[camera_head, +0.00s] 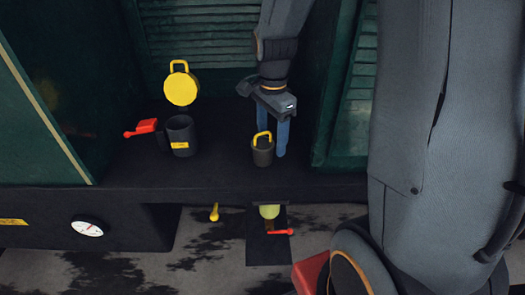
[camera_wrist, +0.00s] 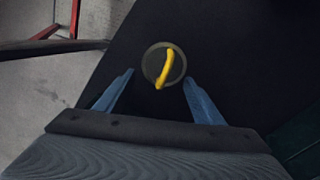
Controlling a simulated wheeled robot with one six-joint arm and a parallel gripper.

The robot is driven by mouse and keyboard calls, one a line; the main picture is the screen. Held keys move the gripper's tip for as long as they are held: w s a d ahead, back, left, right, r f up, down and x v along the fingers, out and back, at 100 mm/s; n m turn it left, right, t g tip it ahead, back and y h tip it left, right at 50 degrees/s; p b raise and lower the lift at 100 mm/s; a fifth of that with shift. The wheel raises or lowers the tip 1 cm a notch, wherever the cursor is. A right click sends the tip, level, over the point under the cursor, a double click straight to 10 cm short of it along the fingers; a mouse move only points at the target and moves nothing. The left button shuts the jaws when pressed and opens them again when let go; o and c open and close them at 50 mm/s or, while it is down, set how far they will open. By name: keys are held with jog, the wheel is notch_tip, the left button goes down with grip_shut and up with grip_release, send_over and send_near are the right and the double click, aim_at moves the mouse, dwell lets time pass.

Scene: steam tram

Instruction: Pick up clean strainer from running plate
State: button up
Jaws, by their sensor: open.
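The strainer (camera_head: 263,156) is a small dark grey-brown cup with a yellow loop handle, standing upright on the black running plate (camera_head: 225,178). In the wrist view the strainer (camera_wrist: 153,66) is seen from above, with its yellow handle across the top. My gripper (camera_head: 272,148) points down at it, with blue fingers open. In the wrist view my gripper (camera_wrist: 158,82) has one finger to each side, and the strainer sits between and slightly beyond the fingertips. No contact shows. I cannot tell from these views whether it is clean.
A dark pot (camera_head: 181,134) with a raised yellow lid (camera_head: 181,88) and a red handle (camera_head: 146,127) stands left on the plate. Green louvred panels rise behind. Below the plate edge are a gauge (camera_head: 87,228), a yellow knob (camera_head: 214,212) and a greenish glass bowl (camera_head: 269,211) with a red lever.

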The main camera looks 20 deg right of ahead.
aim_at(269, 141)
jog(key=f, duration=0.1)
jog(key=f+p, duration=0.1)
jog(key=f, duration=0.1)
jog(key=shift+a+f, duration=0.1)
jog(key=shift+a, duration=0.2)
jog(key=shift+f, duration=0.75)
jog(key=c, duration=1)
